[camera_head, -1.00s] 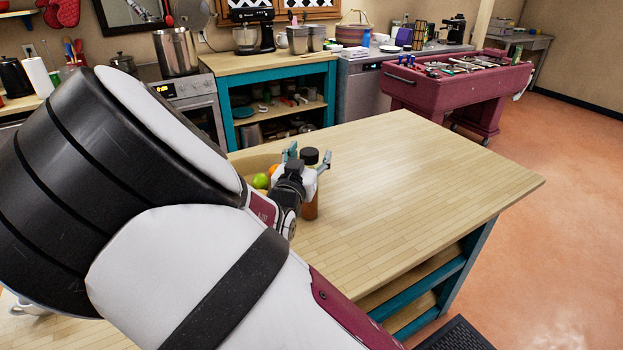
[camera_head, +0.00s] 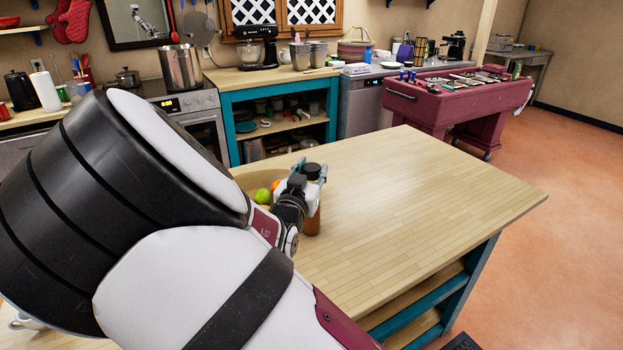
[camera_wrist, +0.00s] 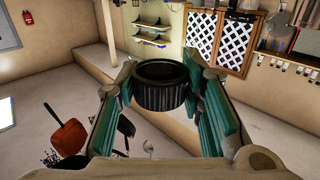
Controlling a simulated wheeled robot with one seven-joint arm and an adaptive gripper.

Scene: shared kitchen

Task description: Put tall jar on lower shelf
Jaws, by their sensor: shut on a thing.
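The tall jar (camera_head: 312,212) is brown with a dark lid and stands upright on the wooden island top, beside the fruit. My gripper (camera_head: 308,172) is shut on its upper part, near the lid. In the wrist view, the jar's black ribbed lid (camera_wrist: 162,92) sits between the two teal fingers of my gripper (camera_wrist: 163,100). The island's lower shelf (camera_head: 412,318) shows below the top at the right, between teal rails. My arm covers the left part of the island.
A bowl (camera_head: 258,178) with green and orange fruit sits just left of the jar. The island top (camera_head: 420,200) is bare to the right. A teal counter with shelves (camera_head: 280,130) stands behind, and a maroon cart (camera_head: 440,110) with tools stands at the back right.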

